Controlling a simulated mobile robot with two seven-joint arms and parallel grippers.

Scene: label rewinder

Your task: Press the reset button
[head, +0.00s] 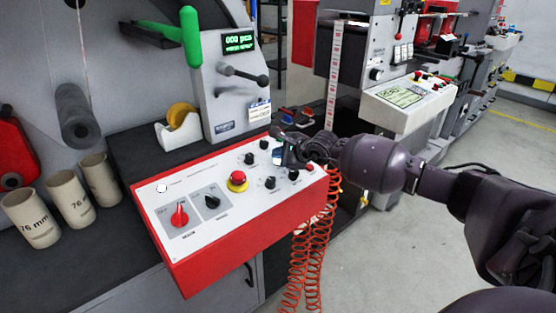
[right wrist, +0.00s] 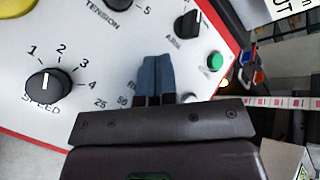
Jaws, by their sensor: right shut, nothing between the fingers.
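The control panel (head: 215,185) is a white slanted top on a red box. My right gripper (head: 283,152) is over its far right part, with its fingers pointing down at the panel. In the right wrist view the blue-grey fingertips (right wrist: 157,72) are together, with nothing between them. A green button (right wrist: 215,61) is to the right of the fingertips, apart from them; its label is unreadable. I cannot tell which button is the reset button. The gripper body hides part of the panel and its print. I cannot tell whether the fingertips touch the panel. My left gripper is not in view.
A red stop button (head: 237,178), a red switch (head: 179,215) and several black knobs, one marked SPEED (right wrist: 45,86), stand up from the panel. A tape dispenser (head: 180,130) and cardboard cores (head: 100,178) are behind and left. Red coiled hoses (head: 310,250) hang at the panel's right.

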